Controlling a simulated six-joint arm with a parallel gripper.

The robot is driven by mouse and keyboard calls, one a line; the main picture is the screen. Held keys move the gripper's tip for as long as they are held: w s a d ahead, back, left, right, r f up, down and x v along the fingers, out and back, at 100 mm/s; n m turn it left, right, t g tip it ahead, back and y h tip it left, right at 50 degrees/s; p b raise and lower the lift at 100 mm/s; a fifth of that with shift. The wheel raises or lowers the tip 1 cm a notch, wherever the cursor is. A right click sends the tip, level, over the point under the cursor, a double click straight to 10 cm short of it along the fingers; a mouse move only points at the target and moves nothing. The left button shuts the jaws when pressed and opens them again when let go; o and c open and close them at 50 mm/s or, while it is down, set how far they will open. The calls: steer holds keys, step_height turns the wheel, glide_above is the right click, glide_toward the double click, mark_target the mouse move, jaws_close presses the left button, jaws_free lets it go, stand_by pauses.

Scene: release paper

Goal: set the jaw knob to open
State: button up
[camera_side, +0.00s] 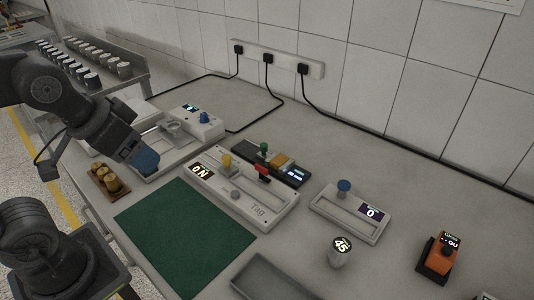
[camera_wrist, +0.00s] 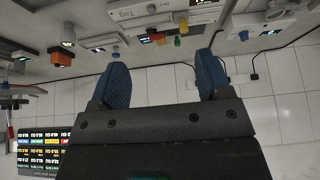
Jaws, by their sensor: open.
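My gripper (camera_side: 143,158) hangs tilted at the left of the bench, near the pale device at the back left. In the wrist view its two blue fingers stand wide apart with nothing between them (camera_wrist: 160,78). Several devices have knobs: a blue knob (camera_side: 204,117) on the back-left device (camera_side: 184,128), a yellow knob (camera_side: 227,160) on the long "Tag" device (camera_side: 258,211), a green knob (camera_side: 264,148) on the black device, and a blue knob (camera_side: 344,186) on the device with a "0" display (camera_side: 373,212). No readable label tells which is the jaw knob.
A green mat (camera_side: 185,225) covers the front of the bench. Brown cylinders (camera_side: 108,178) stand in a tray at the left. A "45" cylinder (camera_side: 340,254) and an orange-and-black device (camera_side: 438,258) stand at the right. Black cables run to wall sockets (camera_side: 276,60).

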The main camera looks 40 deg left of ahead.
steer(key=shift+c, duration=0.3)
steer(key=shift+w+r, duration=0.1)
steer(key=shift+r, duration=0.05)
steer(key=shift+c, duration=0.7)
steer(key=shift+n+g, duration=0.7)
steer(key=w+r, duration=0.1)
steer(key=w, duration=0.2)
steer(key=w+r, duration=0.1)
steer(key=w, duration=0.1)
steer(key=w+r, duration=0.2)
steer(key=w, duration=0.1)
steer(key=shift+w+a, duration=0.2)
steer(key=shift+w, duration=0.1)
steer(key=shift+c, duration=0.9)
steer(key=n+g, duration=0.4)
glide_above(263, 144)
step_height(263, 144, down, 12)
step_height(263, 144, down, 13)
steer(key=shift+d+f, duration=0.1)
steer(key=shift+d, duration=0.05)
steer(key=shift+c, duration=0.3)
jaws_close()
